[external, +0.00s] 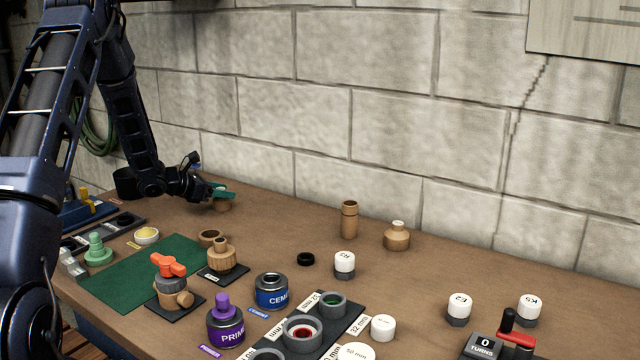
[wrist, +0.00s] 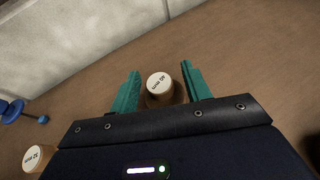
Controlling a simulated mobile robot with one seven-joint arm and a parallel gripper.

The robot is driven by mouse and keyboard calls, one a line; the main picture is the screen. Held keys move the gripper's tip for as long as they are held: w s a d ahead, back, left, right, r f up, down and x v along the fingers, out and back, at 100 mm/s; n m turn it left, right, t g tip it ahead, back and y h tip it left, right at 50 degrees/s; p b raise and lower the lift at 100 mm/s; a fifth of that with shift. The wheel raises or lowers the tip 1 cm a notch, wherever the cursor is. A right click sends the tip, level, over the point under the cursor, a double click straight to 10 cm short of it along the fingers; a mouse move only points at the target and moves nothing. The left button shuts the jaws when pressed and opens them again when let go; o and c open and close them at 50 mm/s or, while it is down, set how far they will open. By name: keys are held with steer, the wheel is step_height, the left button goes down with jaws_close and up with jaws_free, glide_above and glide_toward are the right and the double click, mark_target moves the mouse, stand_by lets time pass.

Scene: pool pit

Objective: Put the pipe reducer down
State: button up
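The pipe reducer (wrist: 163,98) is a wooden piece with a white top reading 40 mm, seen between my fingers in the wrist view. Externally it is a small brown shape (external: 222,206) below the fingertips at the table's far left, at or very near the tabletop. My gripper (wrist: 160,72) has two teal fingers, one on each side of the reducer.
Left of centre are a green mat (external: 130,278), an orange-handled valve (external: 170,280) and another wooden fitting (external: 221,256). Purple primer (external: 226,325) and blue cement (external: 271,292) cans stand in front. A tall wooden fitting (external: 349,220) is farther right. The wall (external: 300,110) is close behind.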

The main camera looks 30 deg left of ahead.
steer(key=shift+r, duration=0.15)
steer(key=v, duration=1.2)
steer(key=s+d+r+m+g+h, duration=0.1)
steer(key=s+d+r+m+g, duration=0.1)
steer(key=s+d+r+m, duration=0.5)
steer(key=s+d+r+m+g+h, duration=0.1)
steer(key=d+r+m+g, duration=0.4)
steer(key=d, duration=0.7)
steer(key=s+d+r+m+h, duration=0.1)
steer(key=s+d+r+m, duration=0.25)
steer(key=d+r, duration=0.45)
steer(key=s+d+r+m+y, duration=0.2)
steer(key=s+m, duration=0.3)
steer(key=s, duration=0.3)
steer(key=s+d+r+m+y, duration=0.2)
steer(key=s+d+m+y, duration=0.1)
steer(key=s, duration=0.6)
steer(key=s+d+r+m+y, duration=0.2)
steer(key=s+d+m+y, duration=0.1)
steer(key=s+m, duration=0.5)
steer(key=shift+s+d+g, duration=0.4)
steer(key=shift+d, duration=0.2)
steer(key=shift+o, duration=0.4)
